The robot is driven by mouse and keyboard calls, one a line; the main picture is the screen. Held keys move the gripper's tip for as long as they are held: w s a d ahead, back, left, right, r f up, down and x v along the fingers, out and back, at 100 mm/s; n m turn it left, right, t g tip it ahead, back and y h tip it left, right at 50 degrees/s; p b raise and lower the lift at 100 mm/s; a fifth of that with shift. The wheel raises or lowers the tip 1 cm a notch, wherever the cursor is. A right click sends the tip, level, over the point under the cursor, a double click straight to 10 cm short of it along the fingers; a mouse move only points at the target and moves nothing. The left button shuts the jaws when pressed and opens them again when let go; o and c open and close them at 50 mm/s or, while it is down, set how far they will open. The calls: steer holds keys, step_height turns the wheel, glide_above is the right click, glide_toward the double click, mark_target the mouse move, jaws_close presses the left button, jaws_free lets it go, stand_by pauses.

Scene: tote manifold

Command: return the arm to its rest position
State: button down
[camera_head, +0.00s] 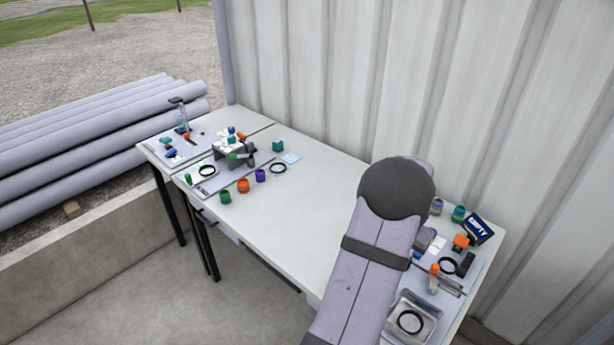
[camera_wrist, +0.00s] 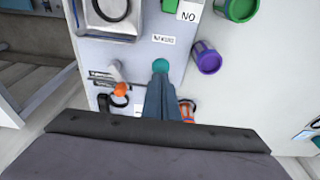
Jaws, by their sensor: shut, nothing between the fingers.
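My gripper (camera_wrist: 161,95) shows in the wrist view as two grey-blue fingers, closed together with nothing between them. The fingers point down over a grey board (camera_wrist: 150,53) on the table. In the picture their tips lie just below a round teal part (camera_wrist: 160,66); I cannot tell whether they touch it. A part in orange and blue (camera_wrist: 188,110) shows partly behind the fingers on the right. In the head view my arm rises over the right half of the table, and the gripper is hidden behind it.
The long white table (camera_head: 270,225) has clear space in its middle. Small cups, such as an orange one (camera_head: 243,185), and a fixture (camera_head: 235,150) stand at the left. A corrugated wall (camera_head: 330,80) stands behind.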

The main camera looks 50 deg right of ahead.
steer(key=w+a+r+n, duration=0.1)
steer(key=w+a, duration=0.2)
steer(key=w, duration=0.1)
steer(key=w+a+r+n, duration=0.1)
steer(key=w+a+n, duration=0.1)
steer(key=w+a, duration=0.2)
steer(key=w+a+n, duration=0.1)
steer(key=w+a, duration=0.3)
steer(key=shift+w+a+r+n+t, duration=0.2)
steer(key=shift+a+r+n+t, duration=0.1)
steer(key=shift+r, duration=0.1)
steer(key=w+a+r+n+y, duration=0.1)
steer(key=w+a+n, duration=0.25)
steer(key=a, duration=0.85)
steer(key=w+a+r+n+y, duration=0.15)
steer(key=a+n, duration=0.35)
steer(key=a, duration=0.7)
steer(key=s+a+n, duration=0.5)
steer(key=s+a, duration=0.1)
steer(key=a, duration=0.6)
